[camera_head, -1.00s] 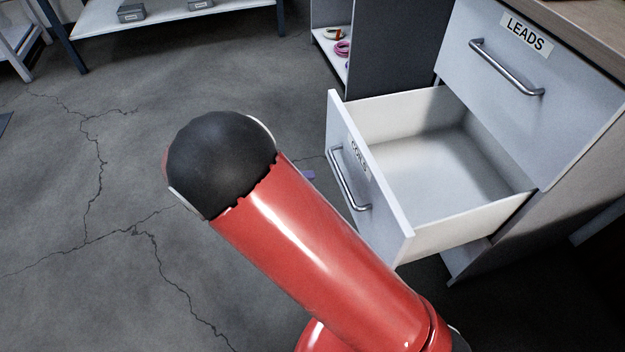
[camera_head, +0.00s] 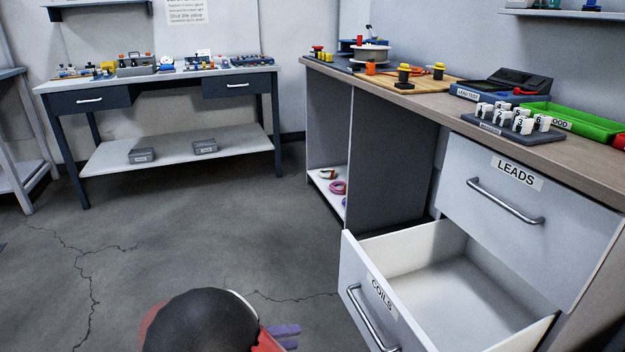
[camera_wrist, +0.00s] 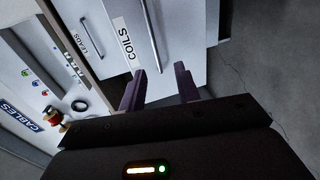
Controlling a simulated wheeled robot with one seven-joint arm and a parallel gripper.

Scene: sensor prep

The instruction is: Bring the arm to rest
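My gripper (camera_wrist: 160,90) shows in the wrist view with its two purple fingers apart and nothing between them. It is in front of the COILS drawer (camera_wrist: 112,12), apart from its handle as far as I can tell. In the head view my red arm with its black joint cap is at the bottom, and a bit of the purple fingers (camera_head: 284,336) shows beside it. The COILS drawer (camera_head: 400,262) stands pulled open there, and the part of its inside that shows is empty.
The LEADS drawer (camera_head: 540,205) above is shut. The workbench (camera_head: 440,112) holds a lead tester (camera_head: 505,88), a green tray (camera_head: 570,120) and a rack of white pieces (camera_head: 510,122). A second table (camera_head: 180,82) stands at the back left. The floor (camera_head: 200,235) between is clear.

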